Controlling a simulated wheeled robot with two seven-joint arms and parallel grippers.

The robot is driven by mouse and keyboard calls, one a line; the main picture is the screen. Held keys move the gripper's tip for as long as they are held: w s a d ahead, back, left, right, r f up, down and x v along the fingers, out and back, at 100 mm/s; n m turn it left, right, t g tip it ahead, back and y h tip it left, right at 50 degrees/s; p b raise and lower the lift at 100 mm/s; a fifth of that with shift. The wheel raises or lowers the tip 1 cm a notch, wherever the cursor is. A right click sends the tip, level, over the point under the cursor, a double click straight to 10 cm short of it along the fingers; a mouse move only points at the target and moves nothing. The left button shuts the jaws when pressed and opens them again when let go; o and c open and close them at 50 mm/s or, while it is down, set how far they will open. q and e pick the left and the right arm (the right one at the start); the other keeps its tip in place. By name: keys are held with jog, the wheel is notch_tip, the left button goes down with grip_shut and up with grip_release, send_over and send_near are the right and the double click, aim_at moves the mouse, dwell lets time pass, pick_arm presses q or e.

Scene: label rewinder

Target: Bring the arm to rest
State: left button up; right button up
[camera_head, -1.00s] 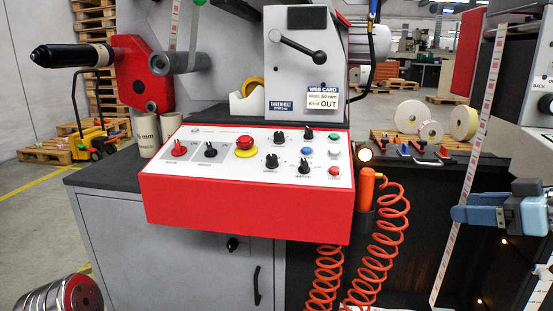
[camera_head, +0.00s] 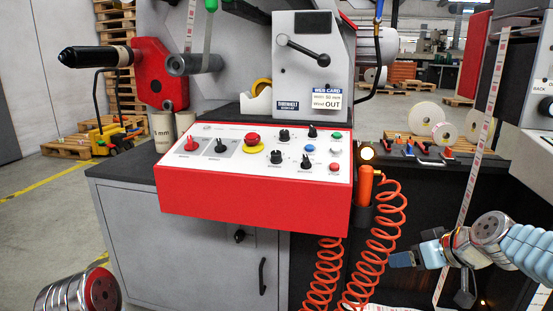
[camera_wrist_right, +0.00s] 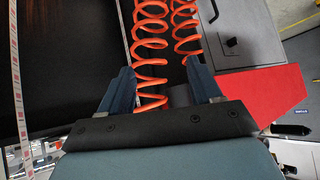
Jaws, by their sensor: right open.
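My right gripper (camera_head: 402,259) is at the lower right of the head view, in front of the dark cabinet and to the right of the orange coiled hose (camera_head: 375,245). Its blue fingers point left. In the right wrist view the two fingers of the gripper (camera_wrist_right: 162,84) stand wide apart with nothing held between them. The orange coils (camera_wrist_right: 150,50) show beyond and between the fingers; I cannot tell how close they are. A rounded metal part of my left arm shows at the lower left of the head view. My left gripper is out of view.
The red control box (camera_head: 255,212) with knobs and buttons juts out left of the hose. The printed label web (camera_head: 484,130) runs down close behind my right arm. An orange-handled tool (camera_head: 366,184) sits in a holder. Open floor lies at the left.

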jog(key=s+a+f+m+g, duration=0.1)
jog(key=a+f, duration=0.2)
jog(key=f, duration=0.6)
jog(key=s+a+f+m+g+h+p, duration=0.1)
jog(key=a+f+g, duration=0.1)
jog(key=f, duration=0.7)
jog(key=s+a+f+g, duration=0.1)
jog(key=a+f, duration=0.2)
jog(key=f, duration=0.6)
jog(key=s+a+f+m+g, duration=0.1)
jog(key=s+a+f, duration=0.3)
jog(key=s+f, duration=0.3)
jog(key=s+a+f+m+g+y, duration=0.1)
jog(key=s+a+f+m+g, duration=0.1)
jog(key=s+a+f, duration=0.3)
jog(key=s+f, duration=0.2)
jog(key=s, duration=0.2)
jog(key=shift+f+p, duration=0.25)
jog(key=shift+p, duration=0.1)
jog(key=shift+a, duration=0.1)
